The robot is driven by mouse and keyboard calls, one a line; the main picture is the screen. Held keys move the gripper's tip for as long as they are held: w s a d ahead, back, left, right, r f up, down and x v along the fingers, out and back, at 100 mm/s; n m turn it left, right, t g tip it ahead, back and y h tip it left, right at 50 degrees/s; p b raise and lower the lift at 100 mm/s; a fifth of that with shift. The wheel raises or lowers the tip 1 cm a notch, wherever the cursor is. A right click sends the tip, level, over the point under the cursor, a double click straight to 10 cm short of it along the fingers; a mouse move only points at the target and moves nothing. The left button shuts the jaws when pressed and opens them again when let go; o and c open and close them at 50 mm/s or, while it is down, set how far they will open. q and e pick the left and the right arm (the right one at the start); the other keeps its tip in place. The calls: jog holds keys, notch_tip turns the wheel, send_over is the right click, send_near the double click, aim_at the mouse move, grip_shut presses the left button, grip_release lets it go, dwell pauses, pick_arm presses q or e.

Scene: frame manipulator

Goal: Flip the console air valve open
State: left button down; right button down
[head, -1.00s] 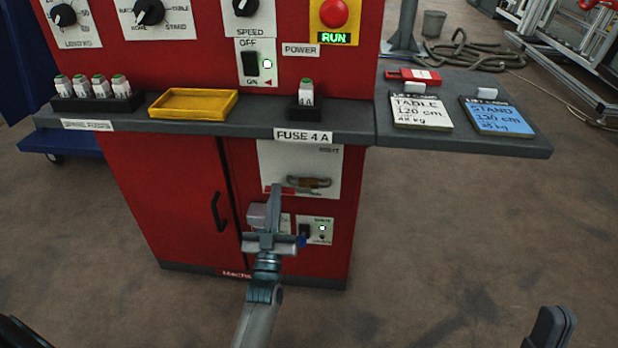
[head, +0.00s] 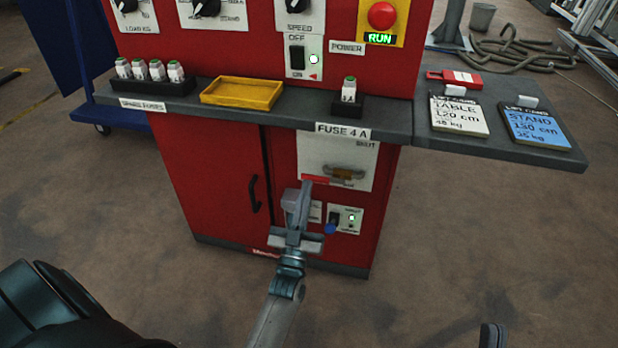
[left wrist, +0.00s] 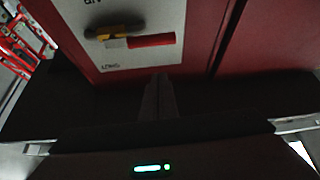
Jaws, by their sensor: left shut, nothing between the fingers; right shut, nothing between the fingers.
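The air valve (head: 343,174) is a brass body on a white plate low on the red console; it also shows in the left wrist view (left wrist: 112,38). Its red lever handle (head: 316,179) lies about level, pointing left in the head view; the left wrist view shows it from the other way round, pointing right (left wrist: 152,41). My left gripper (head: 304,187) is shut and empty, its tips just below and left of the handle. In the left wrist view the shut fingers (left wrist: 158,88) lie just below the handle, with a small gap in the picture.
A grey shelf (head: 392,130) juts out above the valve plate, with a yellow tray (head: 241,93) and fuses on it. Below the valve are a small switch plate (head: 350,217) and a blue knob (head: 331,228). A cabinet door handle (head: 251,194) stands to the left.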

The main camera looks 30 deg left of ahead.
pick_arm(q)
jog(key=shift+v, duration=2.7)
pick_arm(e)
jog(key=shift+s+a+f+g, duration=0.1)
jog(key=shift+a+f+g, duration=0.05)
jog(key=shift+f+g, duration=0.15)
pick_arm(q)
jog(key=shift+r, duration=0.1)
